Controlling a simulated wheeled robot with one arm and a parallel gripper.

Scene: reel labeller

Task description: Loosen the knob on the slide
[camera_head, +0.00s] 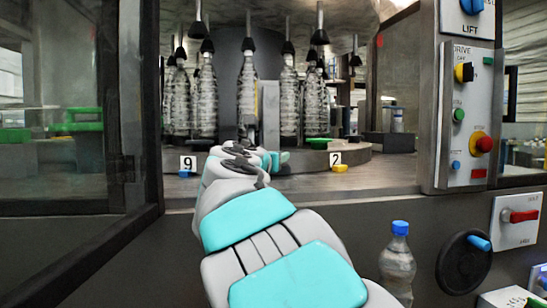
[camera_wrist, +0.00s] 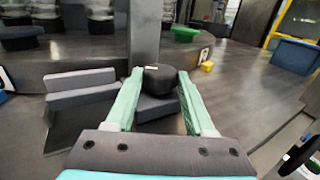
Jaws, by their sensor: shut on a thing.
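In the wrist view, a black round knob (camera_wrist: 161,80) with a small white mark on top sits on a dark grey block, which seems to be the slide (camera_wrist: 152,107). My gripper (camera_wrist: 160,74) has its two green fingers on either side of the knob and is shut on it. The lower part of the knob and some of the slide are hidden by the fingers and gripper body.
Clear bottles (camera_head: 247,88) hang or stand in a ring behind my arm. Number tags 9 (camera_head: 188,162) and 2 (camera_head: 336,158) stand on the deck. A control panel (camera_head: 468,115) is at the right. Grey bars (camera_wrist: 80,88) lie left of the knob; a blue bin (camera_wrist: 296,55) is at right.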

